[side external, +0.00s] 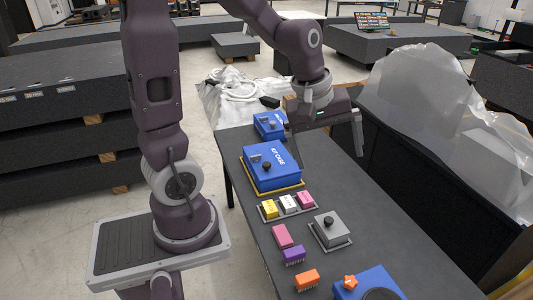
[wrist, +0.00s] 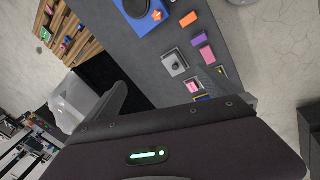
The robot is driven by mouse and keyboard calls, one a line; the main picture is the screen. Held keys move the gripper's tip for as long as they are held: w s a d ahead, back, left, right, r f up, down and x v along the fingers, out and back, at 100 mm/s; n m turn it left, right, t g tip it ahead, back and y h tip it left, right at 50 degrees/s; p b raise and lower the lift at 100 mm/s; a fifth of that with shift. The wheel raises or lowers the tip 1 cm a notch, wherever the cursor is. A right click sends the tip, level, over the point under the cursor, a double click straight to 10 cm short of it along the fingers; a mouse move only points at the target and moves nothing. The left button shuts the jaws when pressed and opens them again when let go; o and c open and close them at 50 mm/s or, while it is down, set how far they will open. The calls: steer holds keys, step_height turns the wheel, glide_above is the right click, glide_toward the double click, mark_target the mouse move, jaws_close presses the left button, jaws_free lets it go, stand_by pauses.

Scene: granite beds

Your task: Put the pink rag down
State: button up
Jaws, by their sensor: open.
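Two pink pieces are in view, and I cannot tell for sure which is the rag. One pink piece (side external: 282,236) lies flat on the dark table beside a purple block; it also shows in the wrist view (wrist: 208,54). The other, a smaller pink block (side external: 305,199), sits at the right end of a shallow tray with a yellow and a white block; it shows in the wrist view too (wrist: 192,86). My gripper (side external: 327,152) is open and empty, above the far part of the table, beyond both pink pieces and apart from them.
A blue kit case (side external: 283,176) and a smaller blue box (side external: 270,124) stand near my gripper. A grey box with a black knob (side external: 330,229), a purple block (side external: 293,255), an orange block (side external: 307,279) and another blue box (side external: 370,284) lie nearer. The table's right strip is clear.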

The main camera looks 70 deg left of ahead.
steer(key=s+d+r+m+t, duration=0.1)
steer(key=s+d+r+m, duration=0.1)
steer(key=s+m, duration=0.4)
steer(key=s+d+r+m, duration=0.3)
steer(key=s+r+m, duration=0.2)
steer(key=s+m, duration=0.2)
steer(key=s, duration=0.2)
steer(key=shift+s+m+t, duration=0.3)
steer(key=shift+t, duration=0.1)
steer(key=shift+d+r, duration=0.1)
stand_by(0.3)
